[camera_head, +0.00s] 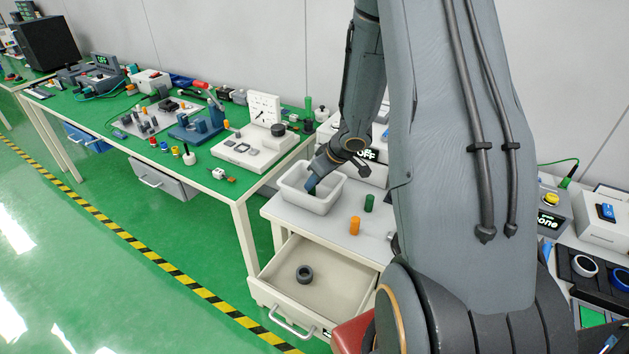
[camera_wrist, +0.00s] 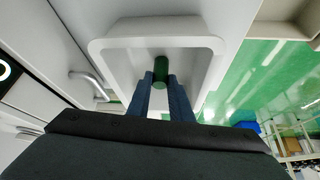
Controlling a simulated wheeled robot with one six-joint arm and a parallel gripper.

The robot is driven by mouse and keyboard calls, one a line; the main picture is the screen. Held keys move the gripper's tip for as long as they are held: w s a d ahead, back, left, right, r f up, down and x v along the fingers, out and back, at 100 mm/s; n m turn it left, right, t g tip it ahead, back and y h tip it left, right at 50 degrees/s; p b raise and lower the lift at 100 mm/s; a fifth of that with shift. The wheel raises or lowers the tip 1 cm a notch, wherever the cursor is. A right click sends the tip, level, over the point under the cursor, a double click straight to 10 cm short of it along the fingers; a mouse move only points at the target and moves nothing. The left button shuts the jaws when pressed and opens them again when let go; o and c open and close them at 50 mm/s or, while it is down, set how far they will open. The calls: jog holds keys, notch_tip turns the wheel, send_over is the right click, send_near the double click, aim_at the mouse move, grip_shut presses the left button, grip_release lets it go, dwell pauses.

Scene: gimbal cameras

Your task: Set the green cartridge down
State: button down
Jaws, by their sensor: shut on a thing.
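My gripper (camera_head: 311,187) reaches down into the white bin (camera_head: 325,203) on top of the drawer cabinet. In the wrist view its two blue fingers (camera_wrist: 161,82) are shut on a green cartridge (camera_wrist: 161,67), inside the outline of the bin (camera_wrist: 207,42). In the head view the held cartridge is hidden by the bin and gripper. I cannot tell whether it touches the bin floor. Another green cartridge (camera_head: 369,203) stands upright on the cabinet top, right of the bin.
An orange cartridge (camera_head: 355,225) stands on the cabinet top (camera_head: 300,222) in front of the other green one. The drawer (camera_head: 330,275) below is open with a dark ring (camera_head: 305,273) inside. A cluttered green workbench (camera_head: 215,180) stands to the left.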

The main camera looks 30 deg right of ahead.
jog(key=c, duration=1.6)
grip_release()
jog(key=shift+r, duration=0.25)
jog(key=s+r+m+h+p, duration=0.1)
jog(key=s+r+h+p, duration=0.3)
jog(key=r, duration=1)
jog(key=s+a+r+m+g, duration=0.1)
jog(key=s+a, duration=0.3)
jog(key=s, duration=0.1)
jog(key=s+a+r+m+g+y+b, duration=0.1)
jog(key=s+a, duration=0.3)
jog(key=s, duration=0.2)
jog(key=s+a+r+m+g, duration=0.1)
jog(key=s+a, duration=0.4)
jog(key=s, duration=0.1)
jog(key=shift+s+a+g+y, duration=0.1)
jog(key=shift+s+g+y, duration=0.05)
jog(key=shift+g+y, duration=0.15)
jog(key=shift+f, duration=0.1)
